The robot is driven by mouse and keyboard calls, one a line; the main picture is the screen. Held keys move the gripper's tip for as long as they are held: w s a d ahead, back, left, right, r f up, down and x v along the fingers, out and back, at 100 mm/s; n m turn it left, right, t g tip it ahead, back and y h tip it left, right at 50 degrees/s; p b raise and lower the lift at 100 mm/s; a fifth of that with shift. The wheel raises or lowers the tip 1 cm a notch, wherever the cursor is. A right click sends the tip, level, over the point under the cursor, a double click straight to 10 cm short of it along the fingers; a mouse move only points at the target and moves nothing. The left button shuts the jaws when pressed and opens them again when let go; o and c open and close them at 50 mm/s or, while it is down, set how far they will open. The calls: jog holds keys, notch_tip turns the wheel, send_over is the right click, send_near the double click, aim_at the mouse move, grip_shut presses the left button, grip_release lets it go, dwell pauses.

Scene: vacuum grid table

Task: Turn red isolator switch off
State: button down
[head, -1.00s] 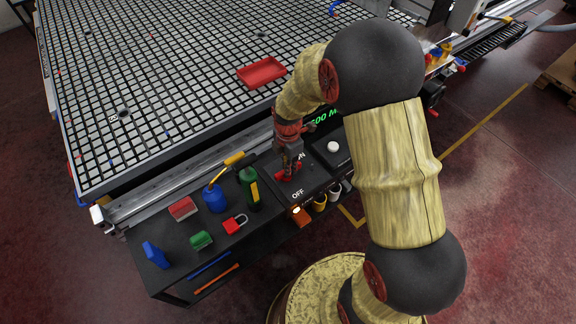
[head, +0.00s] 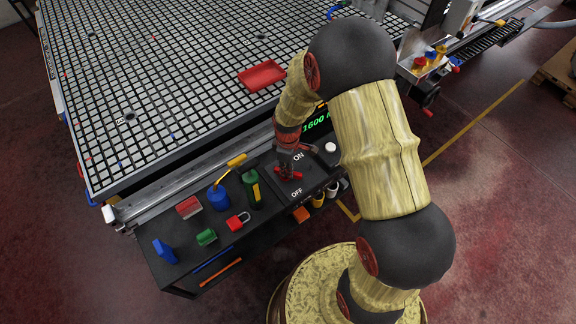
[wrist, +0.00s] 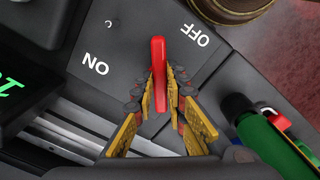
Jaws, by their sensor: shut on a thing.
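The isolator switch's red handle (head: 290,175) sits on a dark panel (head: 272,180) with ON above it and OFF below it in the head view. My gripper (head: 288,167) reaches down onto the handle from above and partly hides it. In the wrist view the long red handle (wrist: 158,55) lies between the two yellow-padded fingers of my gripper (wrist: 160,88), which are shut on it. The handle points up the picture, with ON to its left and OFF to its upper right.
A green bottle (head: 250,187), blue bottle (head: 217,197) and red padlock (head: 238,221) stand left of the switch. A white button (head: 330,147) is to its right. The grid table (head: 150,100) with a red tray (head: 262,75) lies behind.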

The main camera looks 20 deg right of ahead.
jog(key=m+p, duration=0.1)
jog(key=m, duration=0.2)
jog(key=shift+a+r+m, duration=0.1)
jog(key=shift+m, duration=0.2)
jog(key=shift+s+a+m+p, duration=0.15)
jog(key=shift+m+p, duration=0.7)
jog(key=shift+m, duration=0.95)
jog(key=c, duration=1.8)
grip_release()
notch_tip(320, 180, up, 12)
